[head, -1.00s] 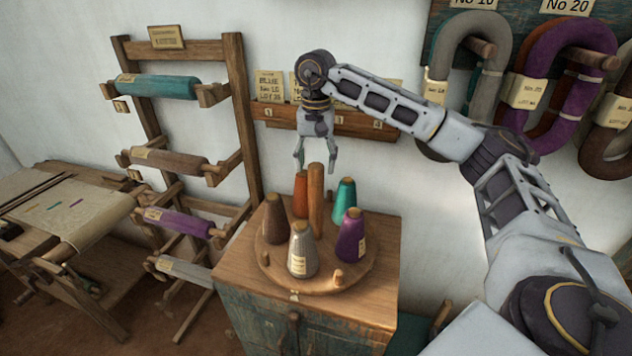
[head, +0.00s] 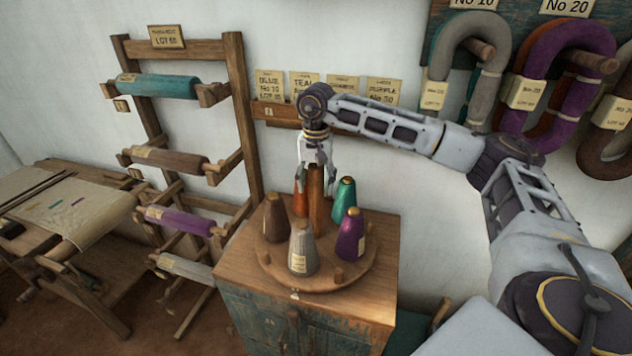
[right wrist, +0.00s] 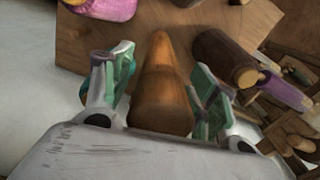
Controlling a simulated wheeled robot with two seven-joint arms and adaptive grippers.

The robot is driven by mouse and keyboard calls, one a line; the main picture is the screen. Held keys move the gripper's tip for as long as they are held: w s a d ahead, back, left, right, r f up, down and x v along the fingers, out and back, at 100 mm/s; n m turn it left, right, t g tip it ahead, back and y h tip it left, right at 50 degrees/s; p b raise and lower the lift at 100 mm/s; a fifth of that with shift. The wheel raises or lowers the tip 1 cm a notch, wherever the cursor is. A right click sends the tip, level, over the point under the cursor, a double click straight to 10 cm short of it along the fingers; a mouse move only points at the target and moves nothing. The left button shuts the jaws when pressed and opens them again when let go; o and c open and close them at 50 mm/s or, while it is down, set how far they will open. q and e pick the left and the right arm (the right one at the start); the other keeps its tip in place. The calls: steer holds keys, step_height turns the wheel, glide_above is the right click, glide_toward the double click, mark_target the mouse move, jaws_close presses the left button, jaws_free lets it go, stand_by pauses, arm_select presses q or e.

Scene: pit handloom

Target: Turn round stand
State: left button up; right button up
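The round stand (head: 350,277) is a wooden disc on top of a small cabinet, with an upright wooden post (head: 317,205) at its middle. On it stand yarn cones: brown (head: 275,220), grey (head: 302,250), purple (head: 350,238), teal (head: 343,202) and orange (head: 300,202), the last partly hidden. My right gripper (head: 316,166) points down at the post's top, fingers apart on either side. In the right wrist view the orange-brown post (right wrist: 160,85) lies between the open fingers, with gaps beside it. My left gripper is out of view.
The cabinet (head: 245,277) carries the stand. A rack (head: 240,120) with yarn rolls stands to the left, beside a loom table (head: 60,215). Behind are labelled cards (head: 384,92) on a wall shelf, and skeins (head: 560,75) hang at the upper right.

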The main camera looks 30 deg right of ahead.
jaws_close()
